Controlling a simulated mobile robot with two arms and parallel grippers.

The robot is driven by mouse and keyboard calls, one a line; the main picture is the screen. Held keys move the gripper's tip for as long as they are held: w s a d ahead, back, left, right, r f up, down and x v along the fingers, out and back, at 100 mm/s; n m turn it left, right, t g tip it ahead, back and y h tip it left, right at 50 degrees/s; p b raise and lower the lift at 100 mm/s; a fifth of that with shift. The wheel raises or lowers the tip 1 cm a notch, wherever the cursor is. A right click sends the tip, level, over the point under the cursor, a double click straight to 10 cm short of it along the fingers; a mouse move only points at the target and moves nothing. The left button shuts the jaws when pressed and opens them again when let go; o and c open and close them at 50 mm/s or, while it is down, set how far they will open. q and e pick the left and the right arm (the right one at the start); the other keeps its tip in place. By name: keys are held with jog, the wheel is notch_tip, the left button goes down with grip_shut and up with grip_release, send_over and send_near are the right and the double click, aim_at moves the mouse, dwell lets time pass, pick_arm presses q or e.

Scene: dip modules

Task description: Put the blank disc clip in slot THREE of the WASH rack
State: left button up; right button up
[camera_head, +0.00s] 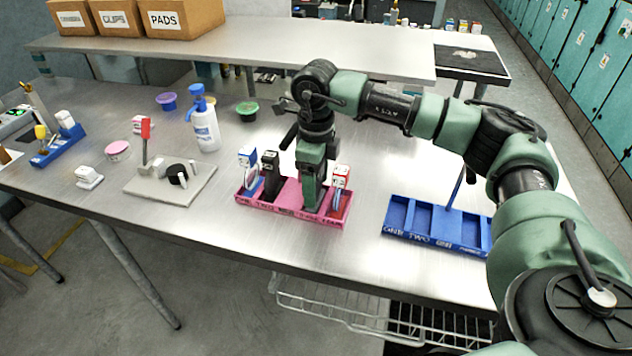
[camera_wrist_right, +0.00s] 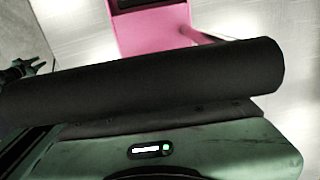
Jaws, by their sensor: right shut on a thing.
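My right gripper (camera_head: 312,200) points straight down into the right half of a pink rack (camera_head: 288,208). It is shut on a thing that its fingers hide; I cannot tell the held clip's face. In the pink rack, a white-and-blue clip (camera_head: 247,157) and a dark clip (camera_head: 270,168) stand left of the gripper, and a red-and-white clip (camera_head: 341,176) stands close on its right. A blue rack (camera_head: 432,239) with ONE and TWO on its front looks empty. I cannot read which rack is WASH. The pink rack also shows in the right wrist view (camera_wrist_right: 150,30).
A grey base plate (camera_head: 200,190) with a red-topped post and black knob lies left of the pink rack. A white bottle with a blue pump (camera_head: 205,130) and small tubs stand behind. Bare table lies between the racks.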

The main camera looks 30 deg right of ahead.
jog(key=shift+f, duration=0.2)
jog(key=shift+f, duration=0.2)
jog(key=o, duration=1.4)
jog(key=shift+c, duration=0.2)
jog(key=shift+r, duration=0.1)
jog(key=shift+r, duration=0.25)
notch_tip(320, 180, up, 12)
jog(key=shift+f+b, duration=0.1)
jog(key=shift+b, duration=0.9)
jog(key=shift+f, duration=0.15)
